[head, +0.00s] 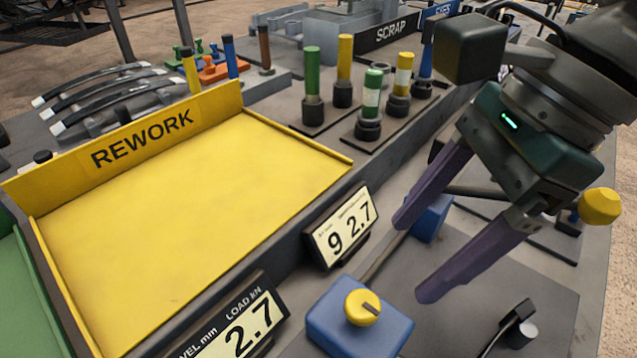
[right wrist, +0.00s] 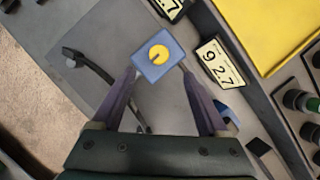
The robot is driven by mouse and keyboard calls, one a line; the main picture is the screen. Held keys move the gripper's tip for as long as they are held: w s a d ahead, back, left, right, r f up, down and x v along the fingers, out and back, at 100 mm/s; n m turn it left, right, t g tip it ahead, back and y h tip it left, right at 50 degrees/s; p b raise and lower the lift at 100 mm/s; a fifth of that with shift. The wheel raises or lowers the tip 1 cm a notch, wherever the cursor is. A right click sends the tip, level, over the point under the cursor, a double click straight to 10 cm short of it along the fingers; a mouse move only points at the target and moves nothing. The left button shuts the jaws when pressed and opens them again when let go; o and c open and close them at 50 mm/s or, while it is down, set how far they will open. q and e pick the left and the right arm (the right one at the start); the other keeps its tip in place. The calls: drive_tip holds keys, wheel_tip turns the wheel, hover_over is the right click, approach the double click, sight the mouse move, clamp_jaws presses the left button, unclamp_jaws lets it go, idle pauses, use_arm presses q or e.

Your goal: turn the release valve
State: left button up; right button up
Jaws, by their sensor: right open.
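A round yellow knob (head: 362,307) with a dark slot mark sits on top of a blue valve block (head: 325,322) at the bottom centre of the head view. In the right wrist view, the yellow knob (right wrist: 158,54) and blue block (right wrist: 143,70) lie just beyond and between the fingertips. My right gripper (head: 418,257) has purple fingers spread wide with nothing between them. In the head view, it is above and to the right of the knob, apart from it. My left gripper is not in view.
Display panels reading 9 2.7 (head: 340,228) and 2.7 (head: 240,325) stand beside the valve. A yellow REWORK tray (head: 200,215) fills the left. Several coloured posts stand behind. A black lever (head: 515,325) lies right of the valve. Another yellow knob (head: 600,206) shows at right.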

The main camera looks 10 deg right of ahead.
sight(364, 304)
drive_tip(key=b+x, duration=0.1)
drive_tip(key=x, duration=0.8)
drive_tip(key=shift+s+a+f+b, duration=0.1)
drive_tip(key=shift+a+f+b, duration=0.05)
drive_tip(key=shift+f+b, duration=0.2)
drive_tip(key=c, duration=1.1)
clamp_jaws()
